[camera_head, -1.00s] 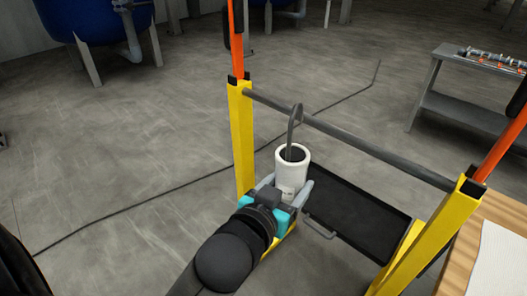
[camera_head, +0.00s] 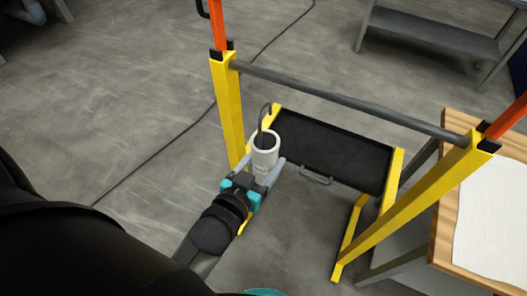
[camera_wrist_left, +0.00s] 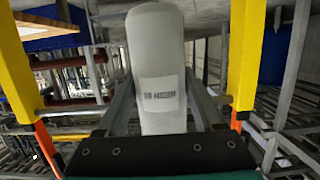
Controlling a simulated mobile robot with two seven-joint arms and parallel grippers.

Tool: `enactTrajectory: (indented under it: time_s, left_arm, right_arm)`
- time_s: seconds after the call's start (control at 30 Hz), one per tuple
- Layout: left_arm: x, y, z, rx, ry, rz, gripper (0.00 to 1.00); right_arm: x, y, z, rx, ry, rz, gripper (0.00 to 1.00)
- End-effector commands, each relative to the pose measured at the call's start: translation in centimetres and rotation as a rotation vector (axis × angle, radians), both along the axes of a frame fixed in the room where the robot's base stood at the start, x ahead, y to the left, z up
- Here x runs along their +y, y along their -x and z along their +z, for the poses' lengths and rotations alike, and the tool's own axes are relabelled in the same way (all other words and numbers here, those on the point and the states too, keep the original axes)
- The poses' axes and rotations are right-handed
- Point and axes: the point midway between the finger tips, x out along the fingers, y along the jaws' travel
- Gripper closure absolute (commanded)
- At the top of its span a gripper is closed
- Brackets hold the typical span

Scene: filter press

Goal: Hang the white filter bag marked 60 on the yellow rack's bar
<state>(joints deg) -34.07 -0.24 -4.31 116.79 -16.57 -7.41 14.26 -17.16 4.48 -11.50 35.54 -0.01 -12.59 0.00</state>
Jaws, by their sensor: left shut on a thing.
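The white filter bag (camera_head: 265,160) is an upright, open-topped cylinder with a dark inside and a dark hooked handle (camera_head: 266,113) rising from it. My left gripper (camera_head: 267,174) is shut on it, one finger on each side. In the wrist view the bag (camera_wrist_left: 157,60) stands between the fingers, with a printed label too blurred to read. The yellow rack (camera_head: 229,110) has a dark horizontal bar (camera_head: 340,102) between its posts. The hook appears below the bar and apart from it, nearer the left post.
A black tray (camera_head: 330,150) with a handle sits low on the rack. A wooden table (camera_head: 448,200) with a white sheet (camera_head: 495,215) is at the right. A grey metal bench (camera_head: 430,35) stands behind. A cable crosses the floor at left.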

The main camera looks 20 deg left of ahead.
Motion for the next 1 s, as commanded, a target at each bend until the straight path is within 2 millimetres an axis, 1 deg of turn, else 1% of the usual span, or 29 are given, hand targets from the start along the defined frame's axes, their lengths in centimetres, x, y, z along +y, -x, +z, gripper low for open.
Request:
enactTrajectory:
  time_s: [0.1, 0.27, 1.0]
  left_arm:
    - [0.0, 0.0, -0.2, -0.003, 0.0, 0.0, 0.71]
    - [0.0, -1.0, -0.3, -0.005, 0.0, -0.001, 0.71]
    - [-0.3, -6.9, -0.2, -0.005, 0.0, -0.001, 0.71]
  right_arm:
    - [-0.3, 0.0, 0.1, 0.0, 0.004, 0.001, 0.7]
    - [-0.5, 0.0, -0.3, 0.0, 0.006, -0.001, 0.7]
    - [-0.1, 0.0, -2.1, 0.001, 0.002, -0.001, 0.7]
